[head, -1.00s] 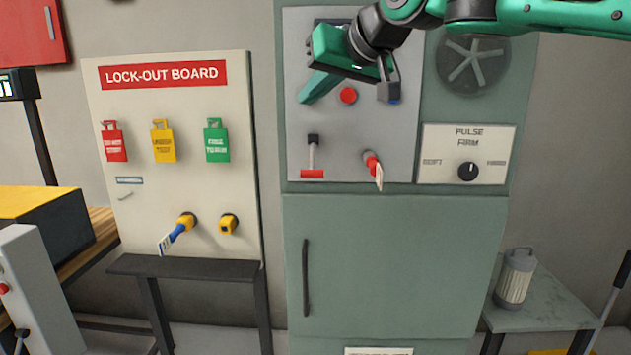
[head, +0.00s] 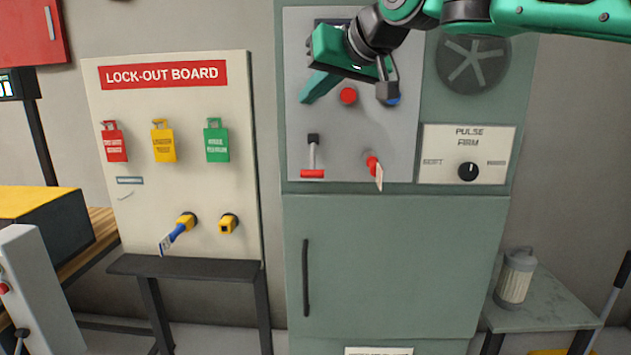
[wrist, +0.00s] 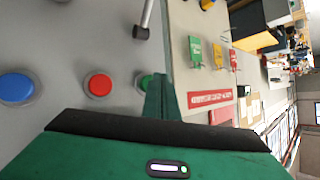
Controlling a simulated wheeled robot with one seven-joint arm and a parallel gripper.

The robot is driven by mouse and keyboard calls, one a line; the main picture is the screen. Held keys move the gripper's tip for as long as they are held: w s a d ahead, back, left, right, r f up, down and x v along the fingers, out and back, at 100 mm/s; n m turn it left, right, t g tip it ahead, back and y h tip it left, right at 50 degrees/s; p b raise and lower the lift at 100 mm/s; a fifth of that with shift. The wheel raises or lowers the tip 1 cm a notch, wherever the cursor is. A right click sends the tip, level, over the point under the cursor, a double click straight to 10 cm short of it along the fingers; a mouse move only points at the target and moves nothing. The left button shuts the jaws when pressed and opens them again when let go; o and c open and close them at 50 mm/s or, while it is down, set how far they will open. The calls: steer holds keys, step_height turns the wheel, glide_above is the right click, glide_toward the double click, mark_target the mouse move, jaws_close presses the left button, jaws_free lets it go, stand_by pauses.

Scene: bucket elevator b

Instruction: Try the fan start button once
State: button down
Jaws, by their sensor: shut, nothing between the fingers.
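My gripper (head: 303,100) is shut and empty, its green fingers pointing down-left against the grey control panel (head: 340,150). In the wrist view the fingers (wrist: 158,82) lie over the right part of a green button (wrist: 145,83), with only its left edge showing. I cannot tell whether they touch it or whether it is pressed in. The green button is hidden behind the gripper in the head view. A red button (head: 348,96) sits right of the fingertips, and a blue button (head: 393,101) is partly covered by my wrist. A round fan grille (head: 473,63) is at upper right.
Below are a lever (head: 313,152) with a red base and a red switch (head: 372,162) with a tag. A pulse dial (head: 468,171) is at right. The lock-out board (head: 110,225) stands left. Space in front of the cabinet door (head: 400,260) is clear.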

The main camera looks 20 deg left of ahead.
steer(key=shift+w+a, duration=0.15)
steer(key=shift+w, duration=0.45)
stand_by(0.9)
steer(key=shift+s, duration=0.1)
steer(key=shift+s+d, duration=0.25)
steer(key=shift+s, duration=0.7)
steer(key=s+d, duration=0.1)
steer(key=s, duration=0.5)
steer(key=shift+d, duration=0.2)
steer(key=shift+w+d, duration=0.1)
stand_by(0.5)
